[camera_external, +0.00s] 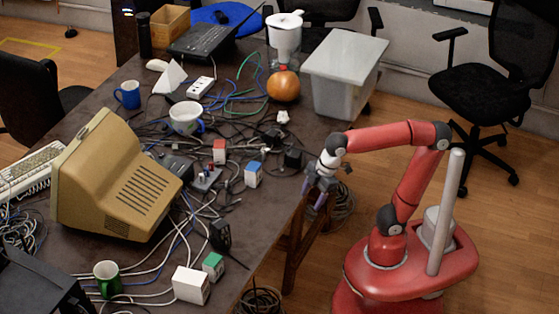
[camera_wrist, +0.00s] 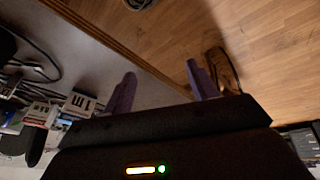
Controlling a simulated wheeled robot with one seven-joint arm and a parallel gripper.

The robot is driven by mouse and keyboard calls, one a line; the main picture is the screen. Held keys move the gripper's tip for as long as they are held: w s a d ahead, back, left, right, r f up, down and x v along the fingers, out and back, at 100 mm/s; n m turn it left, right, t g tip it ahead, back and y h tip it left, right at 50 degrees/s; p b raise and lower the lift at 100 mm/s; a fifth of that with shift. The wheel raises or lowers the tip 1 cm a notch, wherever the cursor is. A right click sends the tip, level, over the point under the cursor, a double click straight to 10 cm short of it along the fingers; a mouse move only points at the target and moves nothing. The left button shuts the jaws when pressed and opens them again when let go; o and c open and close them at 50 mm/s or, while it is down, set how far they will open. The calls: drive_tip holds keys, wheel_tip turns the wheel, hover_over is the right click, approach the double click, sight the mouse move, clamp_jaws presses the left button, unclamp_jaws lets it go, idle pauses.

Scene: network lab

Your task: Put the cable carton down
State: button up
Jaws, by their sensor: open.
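My gripper (camera_external: 318,188) is open and empty beside the table's right edge. In the wrist view, its two purple fingers (camera_wrist: 161,88) stand apart with nothing between them, over the table edge and floor. I cannot tell for sure which box is the cable carton. Small boxes stand on the table: a white one (camera_external: 191,286) at the front, a green-topped one (camera_external: 213,265) touching or close to it, a blue-topped one (camera_external: 253,174) and a red-topped one (camera_external: 220,151) nearer the middle. An open brown carton (camera_external: 170,22) stands at the back left.
The dark table (camera_external: 255,215) is crowded with tangled cables, a beige monitor (camera_external: 118,180), mugs and a power strip (camera_external: 200,87). A bare strip lies along the right edge.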

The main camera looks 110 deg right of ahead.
drive_tip(key=shift+o, duration=0.5)
drive_tip(key=s+a+f+m+t, duration=0.1)
drive_tip(key=s+a+f+m, duration=0.1)
drive_tip(key=s+f, duration=0.5)
drive_tip(key=shift+s+a+f+m+t+y, duration=0.3)
drive_tip(key=shift+s+a+f+m, duration=0.1)
drive_tip(key=shift+a+f, duration=0.35)
